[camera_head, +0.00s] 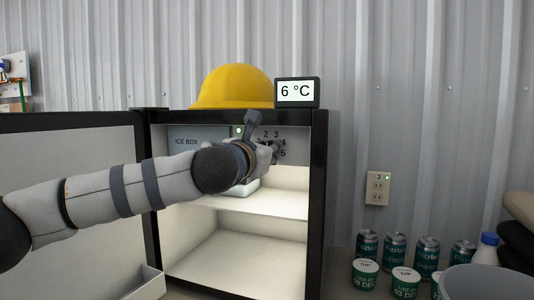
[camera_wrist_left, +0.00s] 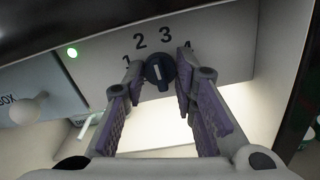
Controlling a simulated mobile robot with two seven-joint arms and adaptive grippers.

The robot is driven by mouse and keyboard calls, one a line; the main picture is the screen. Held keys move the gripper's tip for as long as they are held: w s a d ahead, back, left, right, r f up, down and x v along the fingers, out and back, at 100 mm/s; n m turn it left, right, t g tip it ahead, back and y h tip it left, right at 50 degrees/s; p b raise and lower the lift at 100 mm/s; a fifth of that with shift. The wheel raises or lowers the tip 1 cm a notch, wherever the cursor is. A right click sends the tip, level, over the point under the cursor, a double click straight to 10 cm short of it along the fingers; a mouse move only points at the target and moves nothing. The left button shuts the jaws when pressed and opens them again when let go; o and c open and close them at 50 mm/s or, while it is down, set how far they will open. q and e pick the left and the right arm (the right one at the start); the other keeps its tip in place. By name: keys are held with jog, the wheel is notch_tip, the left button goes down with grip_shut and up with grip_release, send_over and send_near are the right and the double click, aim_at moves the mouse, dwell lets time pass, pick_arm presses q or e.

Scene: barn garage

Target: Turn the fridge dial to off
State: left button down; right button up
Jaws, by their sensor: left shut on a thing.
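The fridge dial (camera_wrist_left: 160,70) is a dark round knob with a pale pointer mark, on a grey panel with the numbers 1, 2, 3 and 4 around it. Which number the mark stands at is hard to tell. My left gripper (camera_wrist_left: 161,79) has its fingers on both sides of the dial, shut on it. In the head view my left gripper (camera_head: 272,151) reaches into the upper part of the open fridge (camera_head: 318,200) and hides most of the dial. A green light (camera_wrist_left: 72,52) glows left of the numbers. My right gripper is not in view.
The fridge door (camera_head: 75,165) stands open at the left, with my left arm in front of it. A yellow hard hat (camera_head: 232,87) and a display (camera_head: 297,92) reading 6 °C are on top. Several cans (camera_head: 395,247) stand at the lower right.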

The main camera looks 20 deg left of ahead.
pick_arm(q)
jog(key=shift+a+f+n+b, duration=0.1)
jog(key=shift+n+b, duration=7.55)
jog(key=shift+n, duration=3.25)
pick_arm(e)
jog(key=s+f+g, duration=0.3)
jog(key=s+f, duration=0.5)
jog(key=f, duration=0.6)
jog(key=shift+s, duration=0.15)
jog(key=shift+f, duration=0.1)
pick_arm(q)
jog(key=c, duration=1.3)
grip_release()
jog(key=s, duration=1.2)
jog(key=shift+a, duration=0.2)
